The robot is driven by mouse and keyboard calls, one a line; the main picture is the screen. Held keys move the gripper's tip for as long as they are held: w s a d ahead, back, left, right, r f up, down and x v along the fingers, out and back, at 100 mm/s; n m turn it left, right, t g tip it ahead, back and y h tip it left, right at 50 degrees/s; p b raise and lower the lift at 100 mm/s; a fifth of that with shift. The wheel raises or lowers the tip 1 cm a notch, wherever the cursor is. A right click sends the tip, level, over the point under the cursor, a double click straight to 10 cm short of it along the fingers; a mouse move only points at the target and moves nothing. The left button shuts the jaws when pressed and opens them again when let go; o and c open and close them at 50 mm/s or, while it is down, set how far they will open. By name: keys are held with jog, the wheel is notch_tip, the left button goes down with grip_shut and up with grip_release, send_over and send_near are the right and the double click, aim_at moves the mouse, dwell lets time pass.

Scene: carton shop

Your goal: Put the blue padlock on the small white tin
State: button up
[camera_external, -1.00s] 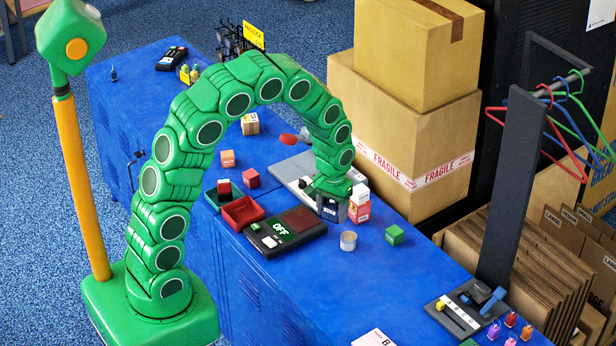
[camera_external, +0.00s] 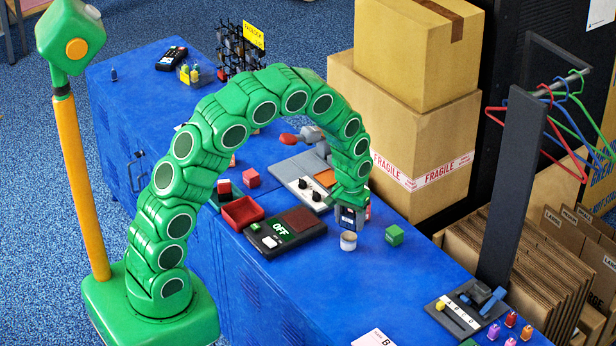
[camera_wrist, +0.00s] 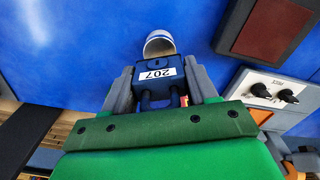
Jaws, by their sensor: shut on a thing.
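My gripper (camera_external: 350,212) is shut on the blue padlock (camera_wrist: 158,77), which has a white label reading 207. In the wrist view, my gripper (camera_wrist: 160,86) has one grey finger on each side of the padlock, with the shackle toward the palm. The small white tin (camera_external: 348,241) stands on the blue table, right below the padlock in the external view. In the wrist view the tin (camera_wrist: 158,40) shows just past the padlock's end, partly covered by it. I cannot tell whether padlock and tin touch.
A black device marked OFF (camera_external: 284,234) and a red tray (camera_external: 243,212) are left of the tin. A green cube (camera_external: 395,235) stands to its right. A panel with black knobs (camera_external: 310,189) lies behind. The table front of the tin is clear.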

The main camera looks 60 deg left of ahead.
aim_at(350, 227)
jog(key=shift+f, duration=1.6)
jog(key=shift+f, duration=0.15)
jog(key=o, duration=1.3)
jog(key=shift+r, duration=0.2)
notch_tip(350, 227, up, 12)
jog(key=shift+f, duration=0.15)
jog(key=s+r+m, duration=0.2)
jog(key=s+r, duration=1.1)
jog(key=s, duration=0.3)
jog(key=s+r+m, duration=0.1)
jog(key=s, duration=0.7)
jog(key=s+r+g, duration=0.1)
jog(key=s+r, duration=0.1)
jog(key=s, duration=0.7)
jog(key=s+r+m, duration=0.1)
jog(key=s+r, duration=0.1)
jog(key=s, duration=0.7)
jog(key=shift+d+r+m+g, duration=0.15)
jog(key=shift+d+m+g, duration=0.15)
jog(key=shift+g, duration=0.1)
